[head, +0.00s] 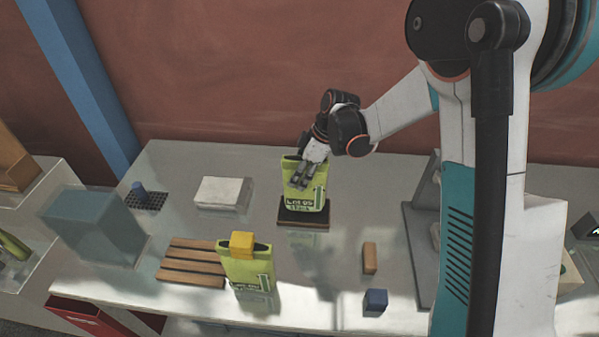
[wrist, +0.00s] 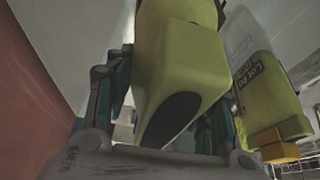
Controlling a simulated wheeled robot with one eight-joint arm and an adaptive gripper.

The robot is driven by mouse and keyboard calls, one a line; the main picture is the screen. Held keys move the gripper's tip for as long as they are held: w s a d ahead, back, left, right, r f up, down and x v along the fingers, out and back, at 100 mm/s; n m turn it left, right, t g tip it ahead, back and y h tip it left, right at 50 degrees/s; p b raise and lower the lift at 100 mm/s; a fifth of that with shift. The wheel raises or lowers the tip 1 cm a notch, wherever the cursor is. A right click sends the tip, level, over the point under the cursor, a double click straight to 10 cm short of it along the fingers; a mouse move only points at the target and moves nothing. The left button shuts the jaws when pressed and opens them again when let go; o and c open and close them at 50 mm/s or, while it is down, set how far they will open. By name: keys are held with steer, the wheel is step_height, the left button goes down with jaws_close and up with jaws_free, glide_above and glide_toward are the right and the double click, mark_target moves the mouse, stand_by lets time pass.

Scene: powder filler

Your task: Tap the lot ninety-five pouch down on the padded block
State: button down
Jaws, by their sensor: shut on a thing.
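A yellow-green pouch (head: 308,201) stands upright at the dark padded block (head: 303,222); its label appears to read Lot 95. I cannot tell whether its base touches the pad or hangs just above it. My gripper (head: 300,183) is shut on the pouch's upper part, with the fingers down its front. In the wrist view the held pouch (wrist: 190,75) fills the middle between the fingers, its dark open mouth towards the camera. A second green pouch (head: 251,272) with a yellow clip (head: 242,244) stands nearer the front; it also shows in the wrist view (wrist: 268,105).
A slatted wooden rack (head: 192,262) lies left of the clipped pouch. A wooden block (head: 370,258) and a blue cube (head: 375,302) sit front right.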

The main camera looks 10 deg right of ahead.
step_height(320, 180, down, 2)
steer(key=shift+b, duration=0.7)
steer(key=shift+r, duration=0.1)
step_height(320, 180, up, 3)
steer(key=shift+f+p, duration=0.15)
steer(key=shift+p, duration=0.65)
steer(key=shift+f, duration=0.15)
step_height(320, 180, down, 3)
steer(key=shift+r+b, duration=0.2)
steer(key=shift+b, duration=1.05)
